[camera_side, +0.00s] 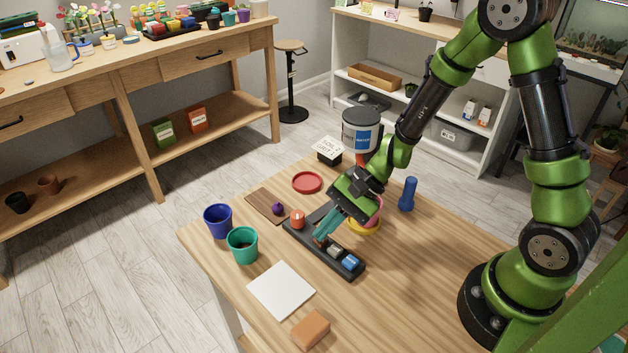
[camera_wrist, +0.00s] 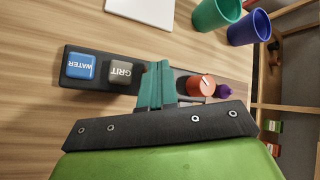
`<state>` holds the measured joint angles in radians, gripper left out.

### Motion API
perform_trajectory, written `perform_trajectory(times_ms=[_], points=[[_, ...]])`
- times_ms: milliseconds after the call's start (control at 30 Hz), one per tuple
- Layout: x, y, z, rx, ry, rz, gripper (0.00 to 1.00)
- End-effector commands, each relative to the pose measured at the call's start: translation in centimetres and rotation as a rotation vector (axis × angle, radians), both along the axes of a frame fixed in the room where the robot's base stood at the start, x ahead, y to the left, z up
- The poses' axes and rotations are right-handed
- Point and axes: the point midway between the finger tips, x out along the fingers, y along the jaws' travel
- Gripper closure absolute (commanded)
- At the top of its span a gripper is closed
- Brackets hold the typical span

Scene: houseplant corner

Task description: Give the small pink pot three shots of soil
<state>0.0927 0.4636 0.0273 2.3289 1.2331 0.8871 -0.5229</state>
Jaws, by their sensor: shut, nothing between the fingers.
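The small pink pot (camera_side: 376,212) stands mostly hidden behind my gripper, by a yellow saucer (camera_side: 364,230), under the dispenser (camera_side: 360,136). A dark button panel (camera_side: 293,232) lies in front of it. The panel carries a grey GRIT button (camera_wrist: 120,70), a blue WATER button (camera_wrist: 80,66) and an orange-red knob (camera_wrist: 201,85). My gripper (camera_side: 322,234) is shut and empty, its teal fingers pointing down at the panel between the GRIT button and the knob. The fingers (camera_wrist: 155,84) hide that stretch in the wrist view. I cannot tell if they touch it.
A blue pot (camera_side: 218,221) and a green pot (camera_side: 242,244) stand at the left edge.

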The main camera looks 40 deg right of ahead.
Motion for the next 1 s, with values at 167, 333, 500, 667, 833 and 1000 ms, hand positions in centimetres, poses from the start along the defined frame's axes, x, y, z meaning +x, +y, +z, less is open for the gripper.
perform_trajectory(times_ms=[167, 333, 500, 667, 833, 1000], points=[[0.0, 0.0, 0.6, -0.001, -0.002, 0.001, 1.0], [0.0, 0.0, 1.5, -0.001, -0.002, 0.001, 1.0], [-0.1, 0.0, 1.8, -0.001, 0.001, 0.001, 1.0], [-0.1, 0.0, 1.8, -0.001, 0.001, 0.001, 1.0], [0.0, 0.0, 2.6, 0.0, -0.004, 0.001, 1.0], [0.0, 0.0, 4.4, 0.0, -0.004, 0.0, 1.0]])
